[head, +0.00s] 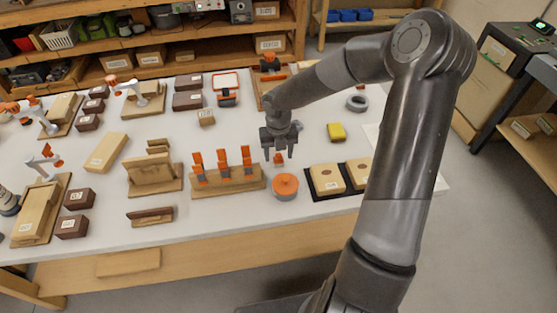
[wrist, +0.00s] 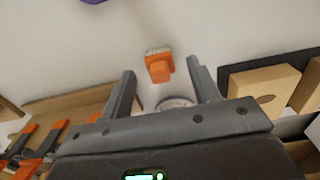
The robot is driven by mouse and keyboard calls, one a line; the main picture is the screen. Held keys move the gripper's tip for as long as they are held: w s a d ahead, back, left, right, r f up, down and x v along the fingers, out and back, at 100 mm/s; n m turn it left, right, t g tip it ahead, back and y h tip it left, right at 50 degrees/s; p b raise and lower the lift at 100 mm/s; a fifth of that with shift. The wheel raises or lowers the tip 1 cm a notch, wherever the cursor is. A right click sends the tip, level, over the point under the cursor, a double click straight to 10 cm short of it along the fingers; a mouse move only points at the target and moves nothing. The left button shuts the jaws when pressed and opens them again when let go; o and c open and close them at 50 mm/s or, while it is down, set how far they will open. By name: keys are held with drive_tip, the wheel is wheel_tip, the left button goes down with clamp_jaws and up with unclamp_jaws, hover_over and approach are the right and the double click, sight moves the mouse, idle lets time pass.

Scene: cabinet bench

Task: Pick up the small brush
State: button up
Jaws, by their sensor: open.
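The small brush (wrist: 159,68) looks like a short orange block with pale bristles along one edge. In the wrist view it lies on the white bench top, between and slightly beyond my two fingertips. In the head view the small orange piece (head: 279,160) shows just below the fingers, partly hidden. My gripper (head: 279,150) is open and empty, pointing down above the bench. The exact height over the brush cannot be told.
A round orange-topped object (head: 285,185) stands just in front of the brush. A wooden rack with orange clamps (head: 226,180) is at the left, and wooden blocks on a black tray (head: 327,180) are at the right. A yellow block (head: 336,132) lies behind right.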

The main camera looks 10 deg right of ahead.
drive_tip(key=shift+f, duration=0.7)
drive_tip(key=shift+c, duration=0.4)
drive_tip(key=c, duration=1)
drive_tip(key=shift+r, duration=0.1)
